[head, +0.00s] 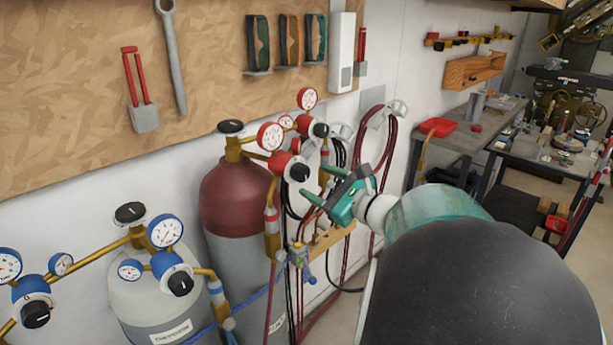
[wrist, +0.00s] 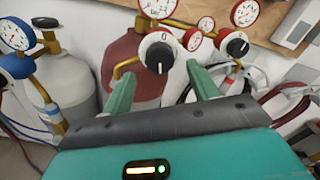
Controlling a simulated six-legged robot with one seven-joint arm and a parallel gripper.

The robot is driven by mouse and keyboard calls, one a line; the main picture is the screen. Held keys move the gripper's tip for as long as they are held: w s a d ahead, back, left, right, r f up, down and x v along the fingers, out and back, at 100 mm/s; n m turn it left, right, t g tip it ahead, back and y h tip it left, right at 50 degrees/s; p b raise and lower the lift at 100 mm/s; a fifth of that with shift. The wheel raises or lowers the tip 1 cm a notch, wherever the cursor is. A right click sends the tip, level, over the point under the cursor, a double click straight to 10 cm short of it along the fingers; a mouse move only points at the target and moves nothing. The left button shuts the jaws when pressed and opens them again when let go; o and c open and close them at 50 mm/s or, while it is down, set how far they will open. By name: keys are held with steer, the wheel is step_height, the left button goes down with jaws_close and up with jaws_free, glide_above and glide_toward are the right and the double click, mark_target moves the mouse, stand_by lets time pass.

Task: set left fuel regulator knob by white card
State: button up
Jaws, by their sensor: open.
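The left fuel regulator, red, stands by the maroon-topped cylinder (head: 235,195). Its knob (head: 299,172) has a black grip on a white dial; in the wrist view the knob (wrist: 158,55) shows a "0" mark above the grip. My gripper (head: 328,188) is open and empty, just right of this knob in the head view. In the wrist view its two green fingers (wrist: 160,84) lie either side of and below the knob, with no contact that I can make out. A second fuel knob (wrist: 236,46) is to the right. I cannot identify a white card for certain.
Blue regulators with black knobs (head: 37,313) stand at the lower left by a white cylinder (head: 150,290). Red hoses (head: 380,145) hang on the wall. A white box (head: 342,50) is on the wooden board above. Gauges and brass pipes crowd the knob.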

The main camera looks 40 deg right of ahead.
steer(key=s, duration=0.7)
steer(key=shift+s, duration=0.4)
steer(key=shift+d, duration=0.1)
steer(key=w+a+f+n+g+y, duration=0.2)
steer(key=a+f+n+g+y, duration=0.15)
steer(key=a+n, duration=0.55)
steer(key=w+a+f+n+g+y, duration=0.25)
steer(key=a+n+g, duration=0.2)
steer(key=a, duration=0.75)
steer(key=s+a+f+n+g+h, duration=0.1)
steer(key=s+a+n+g+h, duration=0.1)
steer(key=a+n, duration=0.3)
steer(key=s+a+f+n+g+h, duration=0.1)
steer(key=s+a+n+h, duration=0.3)
steer(key=n, duration=0.8)
steer(key=shift+s+a+f+g+h, duration=0.2)
steer(key=shift+s+a+g+h, duration=0.1)
steer(key=shift+a+g, duration=0.45)
